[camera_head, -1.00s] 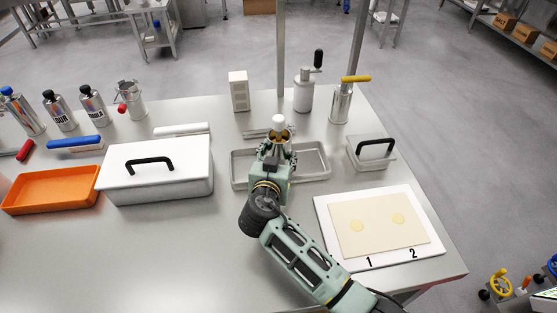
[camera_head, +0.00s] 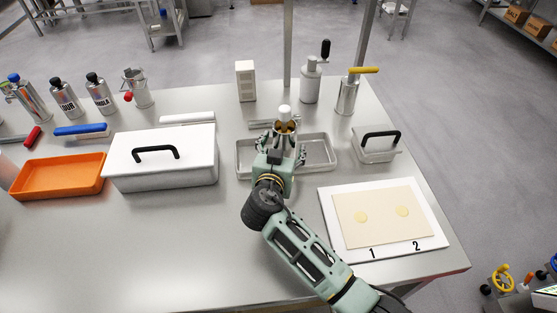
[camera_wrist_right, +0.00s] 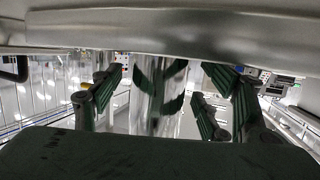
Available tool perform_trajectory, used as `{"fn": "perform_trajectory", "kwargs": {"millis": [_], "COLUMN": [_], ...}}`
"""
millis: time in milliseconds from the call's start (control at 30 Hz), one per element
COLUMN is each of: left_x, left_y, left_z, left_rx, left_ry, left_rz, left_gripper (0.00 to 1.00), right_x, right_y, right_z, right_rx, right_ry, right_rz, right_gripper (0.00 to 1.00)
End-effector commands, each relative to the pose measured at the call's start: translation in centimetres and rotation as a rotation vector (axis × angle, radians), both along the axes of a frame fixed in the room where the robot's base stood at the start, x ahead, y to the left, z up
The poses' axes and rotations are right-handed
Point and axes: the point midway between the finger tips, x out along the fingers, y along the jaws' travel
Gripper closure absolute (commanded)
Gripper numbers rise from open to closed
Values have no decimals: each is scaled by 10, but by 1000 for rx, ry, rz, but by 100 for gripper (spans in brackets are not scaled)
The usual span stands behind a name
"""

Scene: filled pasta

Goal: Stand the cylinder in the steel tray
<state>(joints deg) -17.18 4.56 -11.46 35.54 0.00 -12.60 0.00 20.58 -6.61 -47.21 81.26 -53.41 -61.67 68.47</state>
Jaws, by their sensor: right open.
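The cylinder (camera_head: 285,113), with a white top and a brass-coloured part below it, stands upright at the steel tray (camera_head: 322,168). Its lower part is hidden behind my right gripper (camera_head: 282,150). The right gripper is open, its fingers spread to either side of the cylinder. In the right wrist view, a shiny metal cylinder surface (camera_wrist_right: 153,95) shows between the parted fingers, with gaps on both sides. Whether the cylinder's base rests flat on the tray floor is hidden. My left gripper is not in view.
A white lidded box (camera_head: 165,172) stands left of the tray, and a small lidded container (camera_head: 377,150) right of it. A white board with a dough sheet (camera_head: 382,217) lies at front right.

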Motion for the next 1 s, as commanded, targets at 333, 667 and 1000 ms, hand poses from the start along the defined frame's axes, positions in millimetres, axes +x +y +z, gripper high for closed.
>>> {"fn": "perform_trajectory", "kwargs": {"millis": [333, 667, 1000], "left_x": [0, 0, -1], "left_y": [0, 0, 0], "left_z": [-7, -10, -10], "left_rx": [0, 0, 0], "left_ry": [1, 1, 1], "left_rz": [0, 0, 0], "left_gripper": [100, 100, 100], "right_x": [-69, -101, -102], "right_y": [9, 13, 13], "right_z": [20, 31, 32], "right_rx": [5, 0, 0], "right_ry": [1, 0, 0], "right_rz": [1, 0, 0], "right_gripper": [31, 31, 31]}}
